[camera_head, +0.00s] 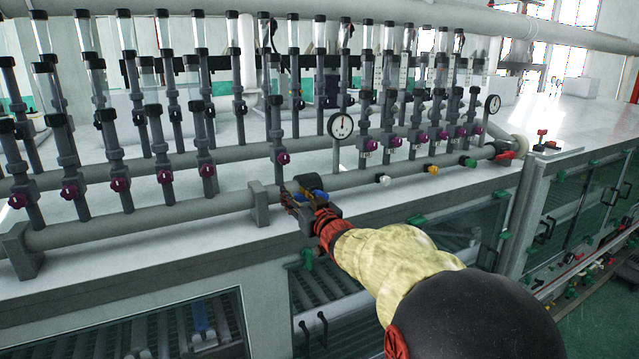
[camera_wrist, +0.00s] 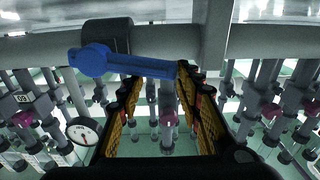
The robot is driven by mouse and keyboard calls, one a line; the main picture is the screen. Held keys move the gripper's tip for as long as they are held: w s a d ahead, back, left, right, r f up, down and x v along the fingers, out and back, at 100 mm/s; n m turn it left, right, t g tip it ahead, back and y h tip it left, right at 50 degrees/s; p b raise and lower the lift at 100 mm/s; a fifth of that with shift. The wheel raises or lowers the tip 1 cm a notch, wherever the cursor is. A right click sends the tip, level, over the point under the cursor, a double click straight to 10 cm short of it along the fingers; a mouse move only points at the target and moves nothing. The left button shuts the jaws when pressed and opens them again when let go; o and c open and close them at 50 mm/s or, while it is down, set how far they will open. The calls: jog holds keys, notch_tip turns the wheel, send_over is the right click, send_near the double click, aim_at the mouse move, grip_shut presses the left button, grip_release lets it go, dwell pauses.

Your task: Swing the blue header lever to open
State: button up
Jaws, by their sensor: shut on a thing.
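The blue header lever (camera_wrist: 125,63) shows in the wrist view on a dark round valve body (camera_wrist: 106,36) on the grey header pipe (camera_wrist: 165,42). It runs almost along the pipe in that view, tilted slightly, with its round hub at the left. Its free end lies between the fingertips of my gripper (camera_wrist: 158,80), which has yellow-and-black finger pads. In the head view a small part of the blue lever (camera_head: 313,194) shows beside my gripper (camera_head: 303,200) at the front pipe. The fingers hide much of it there. My gripper is shut on the lever.
Vertical tubes with purple-knobbed valves (camera_head: 283,158) stand behind the front pipe. A pressure gauge (camera_head: 340,125) stands just behind my gripper. A grey pipe support (camera_head: 259,204) is close on the left. White, orange, green and red fittings (camera_head: 505,155) sit along the pipe to the right.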

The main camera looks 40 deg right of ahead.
jog(key=o, duration=0.8)
notch_tip(320, 180, down, 4)
jog(key=shift+r+g, duration=0.15)
jog(key=shift+g, duration=0.25)
jog(key=shift+s+d, duration=0.1)
jog(key=shift+d, duration=0.05)
jog(key=v, duration=0.4)
jog(key=p+v, duration=0.1)
jog(key=v, duration=0.1)
jog(key=shift+s+d+r, duration=0.25)
jog(key=shift+s+r, duration=0.1)
jog(key=shift+s, duration=0.1)
jog(key=shift+w+a, duration=0.1)
